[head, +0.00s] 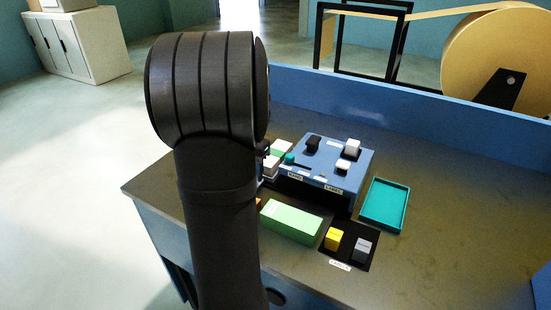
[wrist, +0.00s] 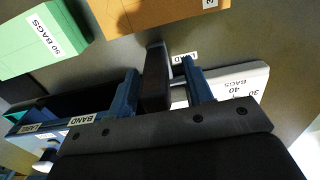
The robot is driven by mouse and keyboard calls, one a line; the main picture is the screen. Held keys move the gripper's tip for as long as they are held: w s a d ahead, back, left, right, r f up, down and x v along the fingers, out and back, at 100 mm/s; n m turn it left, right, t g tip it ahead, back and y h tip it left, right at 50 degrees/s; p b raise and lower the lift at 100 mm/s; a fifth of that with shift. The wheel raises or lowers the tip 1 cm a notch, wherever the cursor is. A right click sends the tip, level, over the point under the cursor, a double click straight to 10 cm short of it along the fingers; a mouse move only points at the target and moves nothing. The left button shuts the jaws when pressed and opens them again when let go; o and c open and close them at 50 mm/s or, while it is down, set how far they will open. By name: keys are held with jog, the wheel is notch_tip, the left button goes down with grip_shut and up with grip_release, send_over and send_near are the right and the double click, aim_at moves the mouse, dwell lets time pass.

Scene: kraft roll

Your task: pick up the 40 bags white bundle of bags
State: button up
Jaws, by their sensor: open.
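The white bundle (wrist: 232,82), marked 40 and BAGS, lies right of centre in the wrist view. My gripper (wrist: 160,66) is open, with two blue fingers reaching up from the dark palm. The right finger passes in front of the bundle and hides part of it; a narrow white strip shows just left of that finger. Most of the bundle is to the right of the fingers, and I cannot tell whether they touch it. A dark upright bar shows between the fingers. In the head view my arm hides my gripper; a pale block at its edge may be the bundle.
A green bundle (wrist: 40,38) marked 50 BAGS and an orange block (wrist: 165,12) lie nearby. The blue station (head: 325,165) has BAND and LABEL signs. A teal tray (head: 384,205) and yellow block (head: 334,239) stand right. The bench's right side is clear.

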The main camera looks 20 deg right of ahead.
jog(key=o, duration=0.6)
jog(key=shift+o, duration=0.2)
jog(key=w+d+r+t+h, duration=0.2)
jog(key=r, duration=0.5)
jog(key=w+d+r+t+h, duration=0.1)
jog(key=w+d+r, duration=0.15)
jog(key=r, duration=0.35)
send_near(274, 153)
jog(key=x, duration=0.9)
jog(key=shift+w, duration=0.1)
